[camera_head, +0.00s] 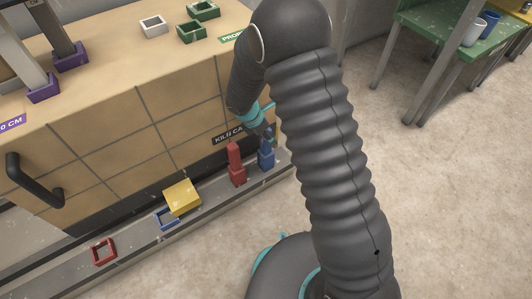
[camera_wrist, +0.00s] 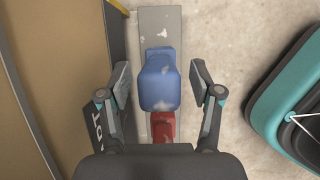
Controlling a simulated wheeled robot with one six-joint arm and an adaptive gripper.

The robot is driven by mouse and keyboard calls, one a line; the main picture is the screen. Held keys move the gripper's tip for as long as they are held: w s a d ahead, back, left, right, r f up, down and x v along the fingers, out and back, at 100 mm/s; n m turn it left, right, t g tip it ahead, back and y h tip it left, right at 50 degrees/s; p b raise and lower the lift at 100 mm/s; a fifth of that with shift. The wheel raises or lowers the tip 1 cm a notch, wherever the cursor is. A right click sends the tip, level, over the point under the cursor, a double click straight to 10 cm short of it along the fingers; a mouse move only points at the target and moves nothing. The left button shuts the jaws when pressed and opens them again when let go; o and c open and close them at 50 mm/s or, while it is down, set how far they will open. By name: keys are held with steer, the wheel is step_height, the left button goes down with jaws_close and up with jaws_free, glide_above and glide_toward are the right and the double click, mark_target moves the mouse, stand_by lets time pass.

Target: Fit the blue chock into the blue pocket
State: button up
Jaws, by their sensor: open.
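The blue chock (camera_head: 266,158) stands upright on a grey rail beside the red chock, at the right end of the row. In the wrist view the blue chock (camera_wrist: 159,82) lies between the two fingers of my gripper (camera_wrist: 160,76), with a gap on each side. My gripper is open and holds nothing. In the head view my gripper (camera_head: 264,132) is at the top of the blue chock, and its fingers are mostly hidden by my arm. The blue pocket (camera_head: 163,222) is a square frame on the rail farther left, partly covered by a yellow block (camera_head: 181,196).
A red chock (camera_head: 236,166) stands close to the blue one. A red pocket (camera_head: 104,252) lies farther left on the rail (camera_head: 207,190). The tiled bench (camera_head: 120,165) with a black handle (camera_head: 36,182) rises alongside the rail. Open floor lies on the rail's other side.

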jaws_close()
steer(key=shift+r, duration=0.15)
